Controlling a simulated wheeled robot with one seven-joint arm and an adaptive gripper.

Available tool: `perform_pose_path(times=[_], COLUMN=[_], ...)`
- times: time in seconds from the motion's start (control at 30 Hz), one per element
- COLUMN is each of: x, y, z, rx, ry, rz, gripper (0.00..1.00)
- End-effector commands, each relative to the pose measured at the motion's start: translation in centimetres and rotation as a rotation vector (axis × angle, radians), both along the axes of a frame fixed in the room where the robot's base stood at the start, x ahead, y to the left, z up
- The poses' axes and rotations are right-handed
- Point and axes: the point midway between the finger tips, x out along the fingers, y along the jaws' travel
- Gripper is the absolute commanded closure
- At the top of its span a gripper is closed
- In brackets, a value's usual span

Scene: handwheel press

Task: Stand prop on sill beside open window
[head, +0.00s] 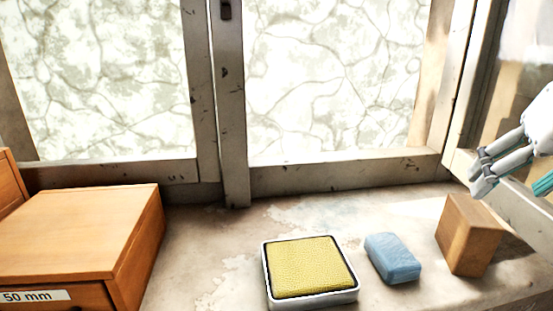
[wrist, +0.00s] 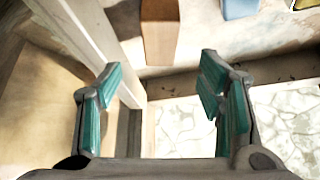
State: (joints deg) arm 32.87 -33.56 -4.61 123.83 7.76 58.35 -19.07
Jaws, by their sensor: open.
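A brown wooden block (head: 470,235), which looks like the prop, stands upright on the stone sill (head: 215,245), at the right by the window frame. It also shows at the top of the wrist view (wrist: 160,32), beyond my fingertips. My gripper (head: 481,176) is open and empty, just above and behind the block, apart from it. In the wrist view my gripper (wrist: 162,80) has its teal finger pads spread wide. A window sash (head: 515,205) stands swung open at the right, partly hidden by my gripper.
A blue bar (head: 392,258) lies left of the block. A yellow pad in a metal tray (head: 312,297) sits further left. A wooden drawer box (head: 85,235) labelled 50 mm fills the left. A pale frame bar (wrist: 92,45) runs close beside my left finger in the wrist view.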

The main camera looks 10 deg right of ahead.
Motion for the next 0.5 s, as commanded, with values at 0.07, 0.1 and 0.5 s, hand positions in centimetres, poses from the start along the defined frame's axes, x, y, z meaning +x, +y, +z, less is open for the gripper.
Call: perform_pose_path(times=[0.07, 0.1, 0.5], x=[-0.2, -0.2, -1.6], y=[0.2, 0.5, 12.0], z=[0.3, 0.2, -8.8], rx=[-0.001, 0.001, 0.025], ry=[0.0, 0.004, 0.113], rz=[0.003, 0.01, 0.268], gripper=[0.39, 0.39, 0.39])
